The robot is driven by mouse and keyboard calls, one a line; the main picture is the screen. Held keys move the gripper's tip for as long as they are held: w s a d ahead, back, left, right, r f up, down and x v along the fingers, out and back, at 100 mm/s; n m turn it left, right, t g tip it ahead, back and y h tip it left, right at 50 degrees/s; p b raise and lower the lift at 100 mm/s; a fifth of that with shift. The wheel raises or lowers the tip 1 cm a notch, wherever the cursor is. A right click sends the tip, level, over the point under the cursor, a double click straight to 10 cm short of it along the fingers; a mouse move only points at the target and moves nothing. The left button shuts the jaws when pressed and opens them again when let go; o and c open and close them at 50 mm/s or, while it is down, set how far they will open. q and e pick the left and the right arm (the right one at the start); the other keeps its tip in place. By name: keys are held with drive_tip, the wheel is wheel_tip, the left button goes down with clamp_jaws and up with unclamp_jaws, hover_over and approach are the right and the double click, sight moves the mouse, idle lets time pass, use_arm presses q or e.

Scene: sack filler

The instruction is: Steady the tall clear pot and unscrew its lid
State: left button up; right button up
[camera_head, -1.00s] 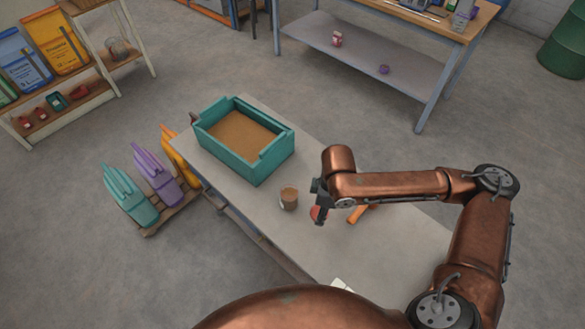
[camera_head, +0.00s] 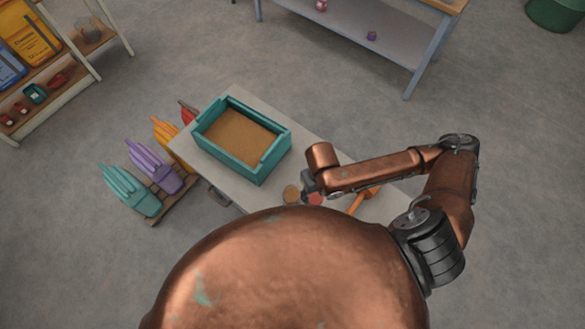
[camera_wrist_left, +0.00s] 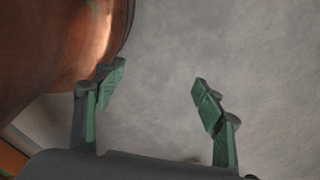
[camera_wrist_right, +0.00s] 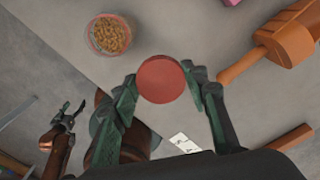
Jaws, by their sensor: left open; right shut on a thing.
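A clear pot (camera_head: 291,195) with brown grainy contents stands on the table, left of my right gripper. In the right wrist view the pot (camera_wrist_right: 109,35) shows from above, with no lid seen on it. My right gripper (camera_head: 313,190) is shut on a round red lid (camera_wrist_right: 161,79), held between its fingertips (camera_wrist_right: 163,82) and apart from that pot in this view. The lid also shows in the head view (camera_head: 315,199). What lies under the lid is hidden. My left gripper (camera_wrist_left: 158,80) is open and empty over grey floor, away from the pot.
A teal open box (camera_head: 262,173) with brown fill stands at the table's far end. An orange tool (camera_wrist_right: 272,47) lies right of the lid. A white card (camera_wrist_right: 183,142) lies near the table edge. Coloured sacks (camera_head: 150,165) stand on a pallet to the left.

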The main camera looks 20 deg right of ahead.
drive_tip(key=w+f+b, duration=0.1)
drive_tip(key=b, duration=0.1)
drive_tip(key=w+b, duration=0.1)
drive_tip(key=b, duration=0.1)
drive_tip(key=shift+d+f, duration=0.25)
drive_tip(key=shift+f, duration=0.15)
drive_tip(key=w+f, duration=0.2)
drive_tip(key=w, duration=0.1)
drive_tip(key=w+d+f, duration=0.1)
drive_tip(key=w+f, duration=0.1)
drive_tip(key=w, duration=0.2)
drive_tip(key=w+f, duration=0.3)
drive_tip(key=shift+w+d, duration=0.3)
drive_tip(key=shift+d, duration=0.05)
drive_tip(key=shift+w+f+b, duration=0.3)
drive_tip(key=shift+w+f, duration=0.2)
drive_tip(key=shift+f, duration=0.1)
use_arm(q)
drive_tip(key=shift+s+f, duration=0.2)
drive_tip(key=shift+f, duration=0.65)
drive_tip(key=shift+s+f, duration=0.25)
drive_tip(key=shift+f, duration=0.55)
drive_tip(key=shift+s+f, duration=0.2)
drive_tip(key=shift+f, duration=0.65)
use_arm(e)
drive_tip(key=shift+d+f, duration=0.1)
drive_tip(key=shift+f, duration=1.4)
drive_tip(key=shift+f, duration=0.1)
drive_tip(key=o, duration=1.3)
